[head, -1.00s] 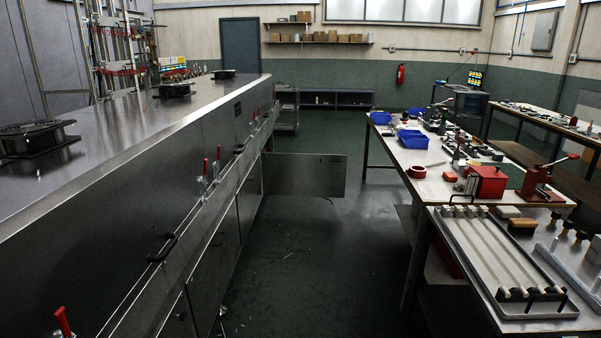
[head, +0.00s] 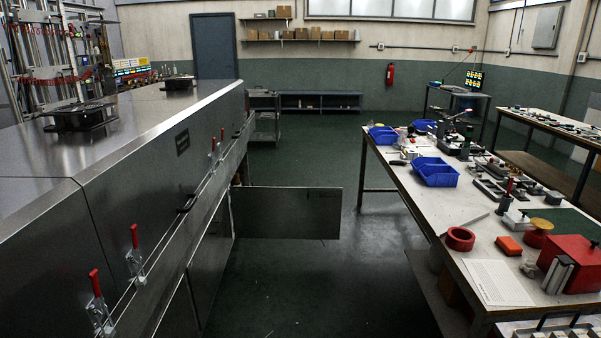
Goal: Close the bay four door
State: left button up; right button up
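The tunnel dryer (head: 150,170) is a long steel housing along the left side of the head view. One lower door (head: 288,212) stands open, swung out from the dryer's side into the aisle. It is a flat grey panel, and any bay number on it is too small to read. Red-handled toggle clamps (head: 135,255) and a dark pull handle (head: 187,203) sit along the dryer's side. The inside of the open bay is hidden from this angle. Neither of my grippers shows in the head view.
A long workbench (head: 478,258) with blue bins (head: 434,172), red tape and tools lines the right side. The dark green floor (head: 300,290) between dryer and bench is clear up to the open door. A cart (head: 264,118) stands beyond it.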

aim_at(264, 212)
jog(key=i+j, duration=0.15)
jog(key=i, duration=0.5)
jog(key=i+j, duration=0.15)
jog(key=i, duration=0.5)
jog(key=i+j, duration=0.15)
jog(key=i, duration=0.5)
jog(key=i+l+u, duration=0.1)
jog(key=i, duration=0.5)
